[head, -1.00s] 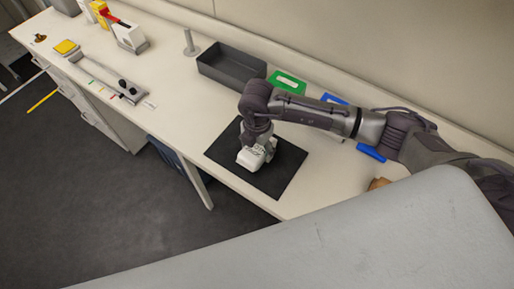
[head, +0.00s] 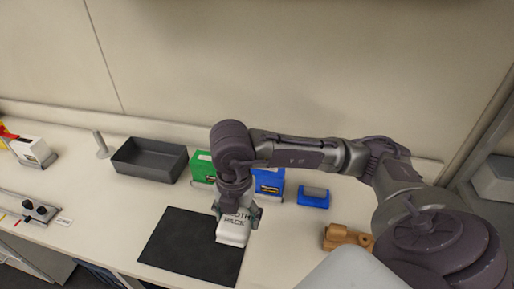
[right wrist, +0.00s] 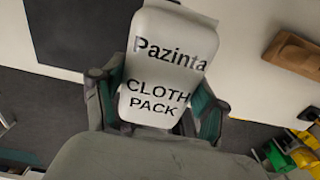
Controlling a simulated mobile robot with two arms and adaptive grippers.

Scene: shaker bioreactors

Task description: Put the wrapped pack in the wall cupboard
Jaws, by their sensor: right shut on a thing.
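The wrapped pack (head: 232,232) is a white, soft-looking block with dark lettering. It also fills the middle of the right wrist view (right wrist: 160,55), where it reads "Pazinta CLOTH PACK". My right gripper (head: 238,211) is shut on it, with one finger on each side in the right wrist view (right wrist: 160,92). The pack appears held above the bench, over the right part of the black mat (head: 185,245). My left gripper is not in view.
Behind my right arm on the bench (head: 105,200) stand a grey tray (head: 150,160), a green box (head: 202,166) and a blue box (head: 269,181). A blue block (head: 313,198) and a brown wooden piece (head: 345,237) lie to the right. The wall behind is bare.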

